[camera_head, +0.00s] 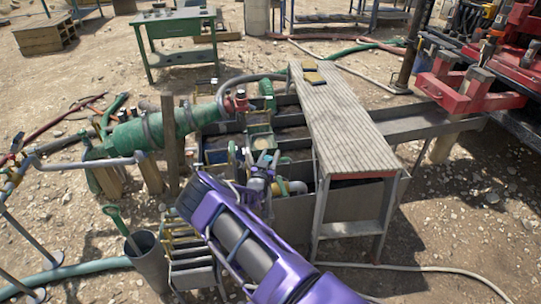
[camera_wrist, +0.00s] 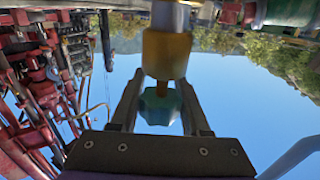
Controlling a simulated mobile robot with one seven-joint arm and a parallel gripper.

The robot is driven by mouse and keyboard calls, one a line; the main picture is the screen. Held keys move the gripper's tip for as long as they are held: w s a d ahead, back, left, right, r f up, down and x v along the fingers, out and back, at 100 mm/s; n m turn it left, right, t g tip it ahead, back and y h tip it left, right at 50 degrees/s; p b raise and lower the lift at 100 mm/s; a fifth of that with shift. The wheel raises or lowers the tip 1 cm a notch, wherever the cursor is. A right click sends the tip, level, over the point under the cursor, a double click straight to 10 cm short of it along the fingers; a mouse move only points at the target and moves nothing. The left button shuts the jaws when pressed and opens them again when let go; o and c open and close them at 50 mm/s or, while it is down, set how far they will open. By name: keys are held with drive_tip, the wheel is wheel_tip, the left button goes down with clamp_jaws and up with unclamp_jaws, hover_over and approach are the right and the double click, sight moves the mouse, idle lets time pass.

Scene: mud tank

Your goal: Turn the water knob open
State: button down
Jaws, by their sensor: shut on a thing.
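The water knob (camera_wrist: 160,108) is a teal, faceted handle in the middle of the wrist view. It joins a brass-yellow valve body (camera_wrist: 166,52) by a short stem. My gripper (camera_wrist: 158,88) has one finger on each side of the knob and is shut on it. In the head view, my purple arm reaches to the pipework at the tank's near side, where a yellow valve part (camera_head: 257,184) shows. My gripper and the knob are mostly hidden there by my arm, and I cannot tell the knob's turn angle.
The metal mud tank (camera_head: 290,212) has a ribbed walkway (camera_head: 335,110) on top, to the right of my arm. A green cylinder (camera_head: 150,131) lies left. Yellow steps (camera_head: 190,250) and a grey bucket (camera_head: 149,262) with a green shovel stand close by at the lower left.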

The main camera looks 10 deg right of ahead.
drive_tip(key=shift+n+y, duration=0.4)
drive_tip(key=shift+y, duration=0.1)
drive_tip(key=n+y, duration=0.1)
drive_tip(key=y, duration=0.1)
drive_tip(key=n+t+y+p, duration=0.1)
drive_tip(key=n+y, duration=0.1)
drive_tip(key=shift+w+a+t+y, duration=0.1)
drive_tip(key=shift+a+t+y, duration=0.2)
drive_tip(key=shift+a, duration=0.05)
drive_tip(key=shift+s+a+n+g+y+b, duration=0.3)
drive_tip(key=shift+a+n+g+y, duration=0.3)
drive_tip(key=shift+n+g+y, duration=1.5)
drive_tip(key=shift+s+a+n+g+y+b, duration=0.25)
drive_tip(key=shift+a+n+g+y+b, duration=0.45)
drive_tip(key=shift+n+y, duration=2.5)
drive_tip(key=shift+s+a+n+g+y+b, duration=0.1)
drive_tip(key=shift+s+a+n+g+y, duration=0.25)
drive_tip(key=shift+n+g+y, duration=2.3)
drive_tip(key=shift+a+r+m+t+y, duration=0.1)
drive_tip(key=shift+m+t+y, duration=0.1)
drive_tip(key=shift+m+y, duration=0.35)
drive_tip(key=shift+a+m+t+y, duration=0.1)
drive_tip(key=shift+m+t+y, duration=0.1)
drive_tip(key=shift+y, duration=0.6)
drive_tip(key=shift+c, duration=2)
unclamp_jaws()
drive_tip(key=shift+d, duration=0.1)
